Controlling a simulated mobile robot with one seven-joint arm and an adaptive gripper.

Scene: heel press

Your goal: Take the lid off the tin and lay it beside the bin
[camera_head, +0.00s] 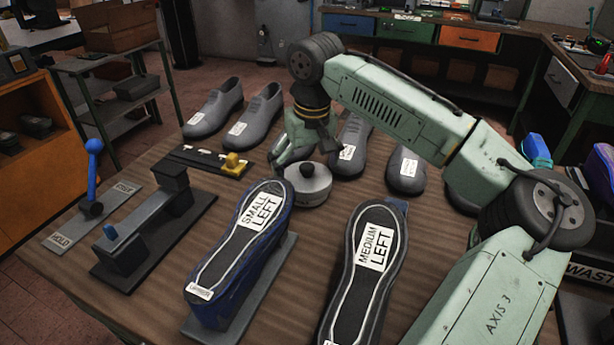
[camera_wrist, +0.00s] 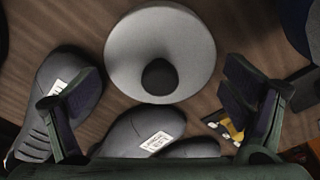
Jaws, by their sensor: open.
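The tin (camera_head: 309,190) is a small round grey pot standing on the wooden table. Its lid (camera_head: 304,174) is on it and has a dark knob (camera_head: 307,169). In the wrist view the pale round lid (camera_wrist: 150,30) and its dark knob (camera_wrist: 160,78) show from above. My gripper (camera_head: 297,152) is just above and behind the tin, pointing down. Its fingers (camera_wrist: 162,80) are spread wide on either side of the knob, touching nothing that I can see. The bin (camera_head: 590,273), with a partly cut-off WASTE label, is at the right edge, partly hidden by my arm.
Several grey shoes (camera_head: 213,108) stand behind the tin. A SMALL LEFT sole on a stand (camera_head: 248,235) is close in front, and a MEDIUM LEFT sole (camera_head: 367,275) is front right. Bare tabletop (camera_head: 320,230) lies between the soles.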

